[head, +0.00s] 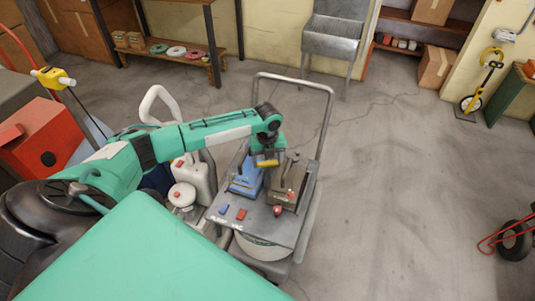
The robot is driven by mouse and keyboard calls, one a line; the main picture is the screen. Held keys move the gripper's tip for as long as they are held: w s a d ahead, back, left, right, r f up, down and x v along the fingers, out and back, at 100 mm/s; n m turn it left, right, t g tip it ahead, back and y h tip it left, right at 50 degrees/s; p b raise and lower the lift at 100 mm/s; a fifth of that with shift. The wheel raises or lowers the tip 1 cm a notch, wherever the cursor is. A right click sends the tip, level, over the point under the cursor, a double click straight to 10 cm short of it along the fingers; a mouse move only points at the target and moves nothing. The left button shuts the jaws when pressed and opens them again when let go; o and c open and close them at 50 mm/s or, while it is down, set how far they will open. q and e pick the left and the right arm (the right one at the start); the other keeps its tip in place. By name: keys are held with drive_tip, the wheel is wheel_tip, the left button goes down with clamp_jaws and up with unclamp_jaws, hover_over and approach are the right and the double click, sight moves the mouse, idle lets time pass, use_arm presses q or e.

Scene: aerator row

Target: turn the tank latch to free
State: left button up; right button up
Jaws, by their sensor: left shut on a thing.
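My left gripper (267,157) reaches in from the left over the top panel of a wheeled cart (252,224). It is shut on a small part at the back of the panel, which looks like the tank latch, though the fingers mostly hide it. A yellow piece shows at the fingertips. A blue unit (245,180) stands just below and left of the gripper, and a brown-grey unit (290,187) stands to its right. I cannot tell which way the latch is turned. My right gripper is not in view.
A red knob (277,210), a blue tab (223,209) and a red tab (241,214) sit on the panel front. A white jug (200,180) stands left of the cart. The cart's tall handle (326,120) rises behind.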

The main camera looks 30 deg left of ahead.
use_arm(q)
drive_tip(key=n+p, duration=0.1)
drive_tip(key=n, duration=0.1)
drive_tip(key=n+p, duration=0.3)
drive_tip(key=n, duration=0.1)
drive_tip(key=shift+r+n+p, duration=0.25)
drive_tip(key=shift+n+p, duration=0.05)
drive_tip(key=shift+p, duration=0.05)
drive_tip(key=n+p, duration=0.2)
drive_tip(key=n, duration=0.1)
drive_tip(key=shift+n, duration=0.4)
drive_tip(key=shift+w+a+f+n+p, duration=0.1)
drive_tip(key=shift+n+p, duration=0.45)
drive_tip(key=shift+n, duration=0.25)
drive_tip(key=o, duration=1)
drive_tip(key=shift+f, duration=0.1)
